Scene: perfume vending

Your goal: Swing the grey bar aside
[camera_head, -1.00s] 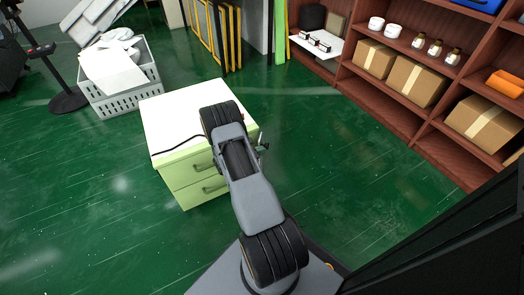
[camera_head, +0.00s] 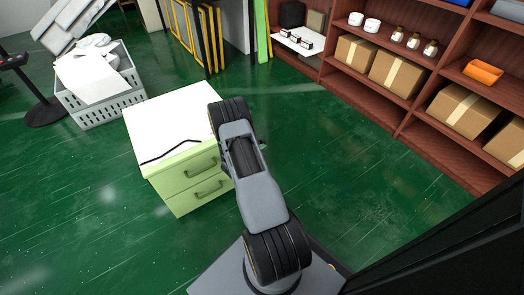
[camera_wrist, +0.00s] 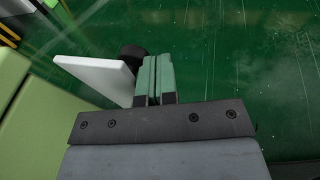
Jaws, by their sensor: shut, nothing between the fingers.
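I cannot make out a grey bar for certain in either view. My gripper (camera_wrist: 156,80) shows in the wrist view with its two green fingers shut together and empty.
A pale green drawer cabinet (camera_head: 185,180) with a white top stands close left of my arm. A white basket (camera_head: 105,105) is farther left. A brown shelf (camera_head: 385,105) with boxes lines the right. Green floor (camera_head: 330,150) is free between cabinet and shelf.

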